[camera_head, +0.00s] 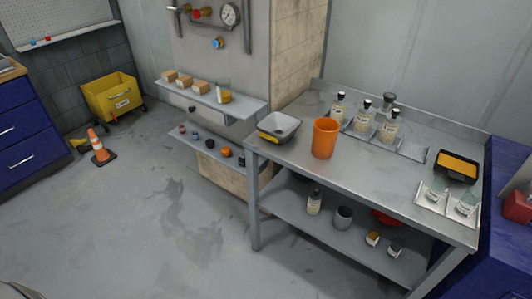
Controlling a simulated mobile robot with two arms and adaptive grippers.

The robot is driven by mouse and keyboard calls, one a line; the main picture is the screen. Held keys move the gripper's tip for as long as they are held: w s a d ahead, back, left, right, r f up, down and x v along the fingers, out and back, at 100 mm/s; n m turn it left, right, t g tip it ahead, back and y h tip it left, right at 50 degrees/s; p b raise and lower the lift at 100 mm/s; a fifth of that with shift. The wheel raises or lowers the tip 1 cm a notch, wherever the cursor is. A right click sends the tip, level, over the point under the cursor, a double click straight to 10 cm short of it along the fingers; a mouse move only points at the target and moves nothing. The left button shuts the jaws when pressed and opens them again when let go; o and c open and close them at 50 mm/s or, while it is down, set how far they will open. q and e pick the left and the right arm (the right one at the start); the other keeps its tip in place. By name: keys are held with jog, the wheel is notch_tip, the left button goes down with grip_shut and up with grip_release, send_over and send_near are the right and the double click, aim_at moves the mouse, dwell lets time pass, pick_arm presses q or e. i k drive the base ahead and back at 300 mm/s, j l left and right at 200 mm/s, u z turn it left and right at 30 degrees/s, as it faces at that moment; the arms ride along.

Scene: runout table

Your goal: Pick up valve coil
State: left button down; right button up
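I cannot tell for sure which thing is the valve coil. Several small parts stand in a row on the lower wall shelf (203,158), among them an orange one (226,152) and a black one (241,160). Two small dark-topped items, one with a yellowish side (372,238) and one paler (396,247), stand on the lower shelf of the metal table (385,171). All are too small to make out well. Neither of my grippers is in view.
The tabletop holds a grey tray (278,126), an orange cup (325,138), several bottles (388,129) and a black-and-yellow bin (457,166). A traffic cone (100,147) and yellow mop bucket (112,96) stand at left. The floor in front (170,230) is clear.

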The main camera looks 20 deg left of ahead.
aim_at(241, 160)
jog(key=i+j+z, duration=0.15)
jog(key=j, duration=0.45)
jog(key=i+j+z, duration=0.1)
jog(key=j, duration=0.55)
jog(key=i+j+z, duration=0.15)
jog(key=j, duration=0.5)
jog(key=i+j+z, duration=0.15)
jog(key=j, duration=0.5)
jog(key=i+j, duration=0.1)
jog(key=j, duration=1.4)
jog(key=i+j, duration=0.15)
jog(key=j, duration=0.6)
